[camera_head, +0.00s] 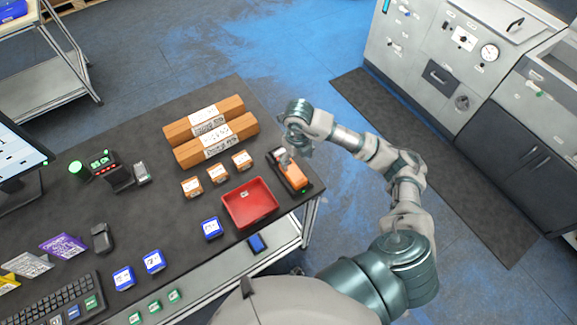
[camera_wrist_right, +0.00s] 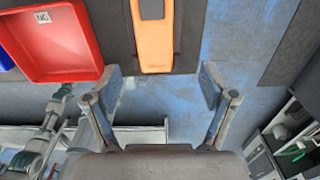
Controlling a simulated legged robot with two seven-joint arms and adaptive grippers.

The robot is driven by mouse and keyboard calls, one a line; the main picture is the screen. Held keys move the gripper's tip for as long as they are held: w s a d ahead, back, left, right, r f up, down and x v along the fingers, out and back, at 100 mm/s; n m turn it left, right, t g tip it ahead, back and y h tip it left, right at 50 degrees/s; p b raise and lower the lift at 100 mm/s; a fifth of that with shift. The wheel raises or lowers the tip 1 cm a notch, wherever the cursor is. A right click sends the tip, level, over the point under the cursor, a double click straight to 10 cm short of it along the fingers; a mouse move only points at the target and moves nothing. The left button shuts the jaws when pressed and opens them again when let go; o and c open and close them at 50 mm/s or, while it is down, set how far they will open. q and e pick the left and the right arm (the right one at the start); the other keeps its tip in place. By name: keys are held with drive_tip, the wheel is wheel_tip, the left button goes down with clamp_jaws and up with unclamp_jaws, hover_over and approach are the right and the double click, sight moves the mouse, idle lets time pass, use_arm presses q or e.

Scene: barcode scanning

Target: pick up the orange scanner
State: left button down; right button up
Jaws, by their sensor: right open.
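The orange scanner (camera_head: 293,178) sits on a dark base at the right edge of the dark table, right of the red tray. In the right wrist view its orange body (camera_wrist_right: 153,38) shows at the top, ahead of the fingers. My right gripper (camera_head: 288,155) is by the scanner's far end in the head view and partly covers it. In the wrist view my right gripper (camera_wrist_right: 160,85) is open, with nothing between its fingers. Whether it touches the scanner I cannot tell. My left gripper is not in view.
A red tray (camera_head: 228,208) stands left of the scanner. Two long cardboard boxes (camera_head: 216,142) and several small boxes (camera_head: 242,160) lie nearby. A monitor (camera_head: 18,160) and keyboard (camera_head: 60,305) are at the left. Right of the table is open floor (camera_head: 300,55), then grey machines (camera_head: 455,60).

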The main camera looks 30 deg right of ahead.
sight(294, 171)
drive_tip(key=f, duration=0.3)
drive_tip(key=shift+a+f, duration=0.2)
drive_tip(key=shift+a, duration=0.05)
drive_tip(key=f, duration=0.2)
drive_tip(key=f+p, duration=0.1)
drive_tip(key=f, duration=0.1)
drive_tip(key=shift+w+a+f, duration=0.1)
drive_tip(key=shift+w+f, duration=0.05)
drive_tip(key=shift+w, duration=0.05)
drive_tip(key=c, duration=1.4)
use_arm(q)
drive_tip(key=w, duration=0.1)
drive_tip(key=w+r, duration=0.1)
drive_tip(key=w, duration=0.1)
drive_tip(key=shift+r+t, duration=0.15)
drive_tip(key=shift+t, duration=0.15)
use_arm(e)
drive_tip(key=shift+c, duration=0.2)
